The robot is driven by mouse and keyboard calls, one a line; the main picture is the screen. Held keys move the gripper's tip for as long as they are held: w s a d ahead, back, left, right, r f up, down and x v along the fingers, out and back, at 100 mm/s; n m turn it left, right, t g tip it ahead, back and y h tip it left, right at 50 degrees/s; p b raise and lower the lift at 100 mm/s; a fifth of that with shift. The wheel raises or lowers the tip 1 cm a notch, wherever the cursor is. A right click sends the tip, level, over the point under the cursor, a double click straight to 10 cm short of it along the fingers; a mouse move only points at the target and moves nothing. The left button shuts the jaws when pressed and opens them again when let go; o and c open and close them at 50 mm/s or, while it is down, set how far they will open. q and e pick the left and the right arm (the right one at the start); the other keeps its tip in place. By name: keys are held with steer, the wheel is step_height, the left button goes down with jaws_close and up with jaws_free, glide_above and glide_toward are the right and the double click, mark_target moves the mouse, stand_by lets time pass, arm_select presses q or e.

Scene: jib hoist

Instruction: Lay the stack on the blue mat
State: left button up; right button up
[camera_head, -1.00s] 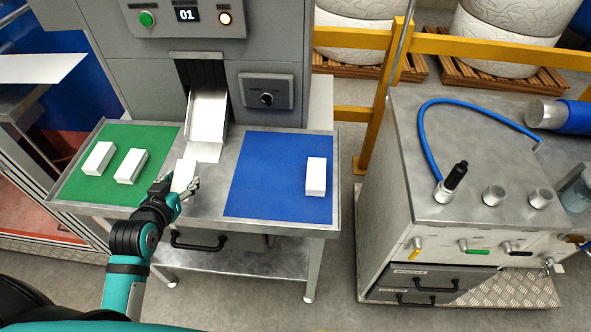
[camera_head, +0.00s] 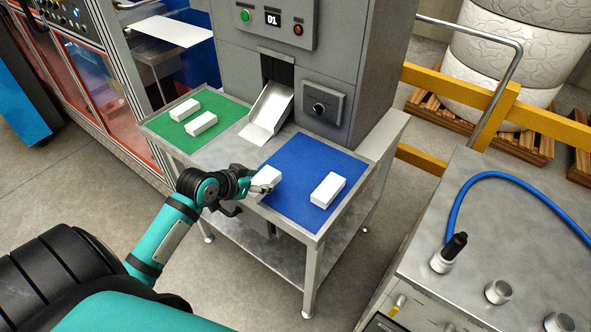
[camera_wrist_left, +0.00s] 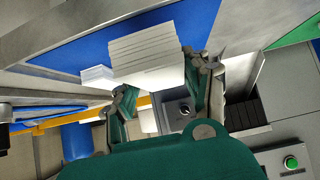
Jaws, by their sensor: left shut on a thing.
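My left gripper (camera_head: 260,184) is shut on a white stack (camera_head: 268,175) at the front left part of the blue mat (camera_head: 300,163). The left wrist view shows the stack's layered sheets (camera_wrist_left: 147,52) between the two fingers, with the blue mat (camera_wrist_left: 66,60) behind. I cannot tell whether the stack touches the mat. Another white stack (camera_head: 328,190) lies on the right part of the mat; it also shows in the left wrist view (camera_wrist_left: 96,74). My right gripper is not in view.
A green mat (camera_head: 165,124) with two white stacks lies on the table's left side. A white chute (camera_head: 268,112) comes down from the grey machine (camera_head: 362,65) between the mats. A metal cabinet (camera_head: 500,235) with a blue hose stands at the right.

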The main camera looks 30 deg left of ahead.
mark_target(265, 176)
arm_select(q)
steer(key=w, duration=0.4)
steer(key=w+p, duration=0.1)
steer(key=w, duration=0.2)
steer(key=shift+w+d+f+p, duration=0.15)
steer(key=shift+w+d+p, duration=0.05)
steer(key=shift+w+p, duration=0.15)
steer(key=w, duration=0.3)
steer(key=w+f, duration=0.1)
steer(key=shift+w+d+p, duration=0.2)
steer(key=shift+w+p, duration=0.15)
steer(key=shift+p, duration=0.05)
step_height(265, 176, down, 3)
steer(key=shift+f+p, duration=0.15)
steer(key=shift+p, duration=0.4)
steer(key=shift+f, duration=0.25)
steer(key=o, duration=1.1)
steer(key=shift+s, duration=0.1)
steer(key=shift+o, duration=0.4)
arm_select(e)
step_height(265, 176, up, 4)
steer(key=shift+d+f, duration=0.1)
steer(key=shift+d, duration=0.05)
